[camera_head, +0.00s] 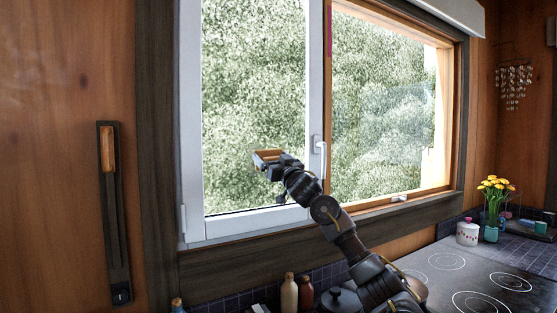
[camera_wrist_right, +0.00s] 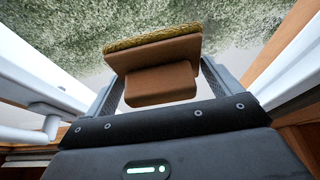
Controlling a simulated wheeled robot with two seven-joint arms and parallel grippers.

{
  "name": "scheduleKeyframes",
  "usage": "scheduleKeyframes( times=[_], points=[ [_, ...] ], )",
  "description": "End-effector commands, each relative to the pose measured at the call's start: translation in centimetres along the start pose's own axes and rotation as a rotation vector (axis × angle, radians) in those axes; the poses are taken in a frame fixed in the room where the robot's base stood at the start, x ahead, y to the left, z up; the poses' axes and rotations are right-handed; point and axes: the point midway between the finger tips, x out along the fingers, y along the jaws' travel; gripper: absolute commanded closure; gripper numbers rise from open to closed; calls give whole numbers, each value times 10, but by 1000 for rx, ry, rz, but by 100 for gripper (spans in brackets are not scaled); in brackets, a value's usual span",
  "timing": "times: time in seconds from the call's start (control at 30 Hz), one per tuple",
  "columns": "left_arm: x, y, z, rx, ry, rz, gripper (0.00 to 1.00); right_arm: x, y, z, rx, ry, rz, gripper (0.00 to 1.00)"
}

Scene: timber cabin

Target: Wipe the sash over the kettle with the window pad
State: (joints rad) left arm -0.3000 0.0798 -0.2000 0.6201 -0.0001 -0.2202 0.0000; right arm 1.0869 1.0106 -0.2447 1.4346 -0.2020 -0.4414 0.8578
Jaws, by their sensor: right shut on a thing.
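The window pad (camera_head: 267,155) is a brown block with a handle. In the right wrist view the pad (camera_wrist_right: 155,60) shows a yellowish fibrous face turned to the glass. My right gripper (camera_head: 277,165) is shut on its handle, in front of the lower right part of the white-framed left sash (camera_head: 255,95). I cannot tell if the pad touches the glass. The right sash (camera_head: 380,110) has a wooden frame and a hazy pale patch. A dark lidded vessel (camera_head: 342,300) below, partly behind my arm, may be the kettle; I cannot be sure. My left gripper is out of view.
A white window handle (camera_head: 319,146) stands close to the right of my gripper. Bottles (camera_head: 289,293) stand under the sill. A black hob (camera_head: 465,270), a white jar (camera_head: 467,232) and a flower vase (camera_head: 494,215) are at the right. A dark rail (camera_head: 114,215) hangs on the left wall.

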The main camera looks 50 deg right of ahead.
Motion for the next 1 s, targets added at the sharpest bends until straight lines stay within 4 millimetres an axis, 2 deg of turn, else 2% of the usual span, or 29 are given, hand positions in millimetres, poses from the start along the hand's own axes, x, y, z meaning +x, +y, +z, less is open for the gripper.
scheduleKeyframes(
  times=[0.23,0.6,0.87,1.0],
  points=[
    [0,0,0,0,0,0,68,0,-6,0,0,0,-2,28],
    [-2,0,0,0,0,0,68,2,-35,-1,1,0,-2,28],
    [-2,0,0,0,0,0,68,2,-40,-1,0,0,-2,28],
    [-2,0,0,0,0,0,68,2,-48,-1,0,-1,-3,28]
  ],
)
